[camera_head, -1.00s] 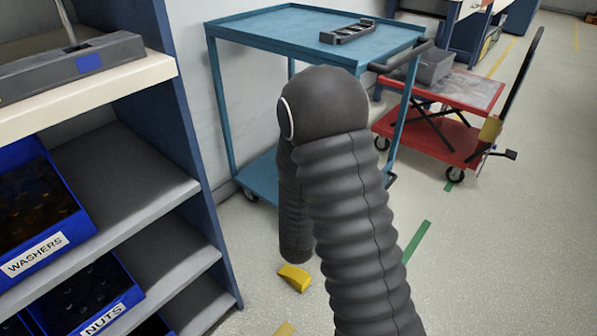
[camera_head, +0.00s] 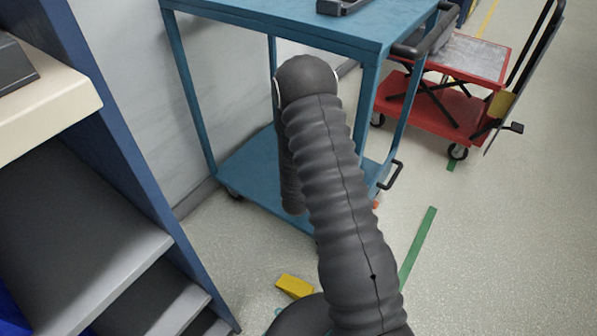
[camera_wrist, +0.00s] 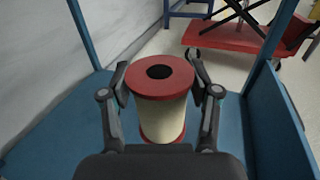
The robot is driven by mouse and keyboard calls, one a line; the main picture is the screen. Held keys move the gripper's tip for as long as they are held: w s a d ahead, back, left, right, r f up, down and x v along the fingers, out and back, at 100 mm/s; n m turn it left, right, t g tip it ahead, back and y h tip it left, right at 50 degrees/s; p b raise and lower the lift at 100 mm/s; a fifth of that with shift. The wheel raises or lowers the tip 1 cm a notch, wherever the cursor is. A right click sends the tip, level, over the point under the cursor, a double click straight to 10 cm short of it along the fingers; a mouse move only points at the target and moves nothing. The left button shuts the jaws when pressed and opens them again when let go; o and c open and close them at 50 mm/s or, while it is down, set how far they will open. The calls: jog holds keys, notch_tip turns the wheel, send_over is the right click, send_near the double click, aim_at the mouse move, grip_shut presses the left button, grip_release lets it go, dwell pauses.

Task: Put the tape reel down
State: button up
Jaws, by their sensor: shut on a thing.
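The tape reel (camera_wrist: 161,116) shows in the wrist view, upright, with a red top flange, a dark centre hole and a cream winding. My gripper (camera_wrist: 161,84) is shut on it, one finger on each side. The reel is over the lower shelf of the blue cart (camera_wrist: 45,130). Its base is hidden behind my gripper, so I cannot tell whether it touches the shelf. In the head view my arm reaches into the blue cart (camera_head: 262,165), and it hides the gripper and the reel.
Blue cart posts stand on both sides of my gripper. A red cart (camera_head: 445,105) stands behind to the right. A shelf unit (camera_head: 125,150) is at the left. A yellow piece (camera_head: 295,286) and green tape (camera_head: 418,246) are on the floor. The shelf around the reel looks bare.

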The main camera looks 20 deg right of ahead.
jog(key=shift+m+g+h, duration=0.5)
jog(key=shift+h, duration=0.3)
jog(key=shift+d+f+b, duration=0.25)
jog(key=shift+d+f, duration=0.5)
jog(key=shift+f, duration=1.7)
jog(key=shift+d+f+b, duration=0.25)
jog(key=shift+d+f, duration=0.5)
jog(key=shift+f, duration=1.75)
jog(key=shift+d+f+b, duration=0.25)
jog(key=shift+d+f, duration=0.5)
jog(key=shift+f, duration=1.7)
jog(key=shift+f, duration=0.1)
jog(key=o, duration=1.3)
jog(key=shift+c, duration=0.2)
jog(key=shift+r, duration=0.25)
jog(key=v, duration=1.2)
jog(key=shift+f, duration=0.1)
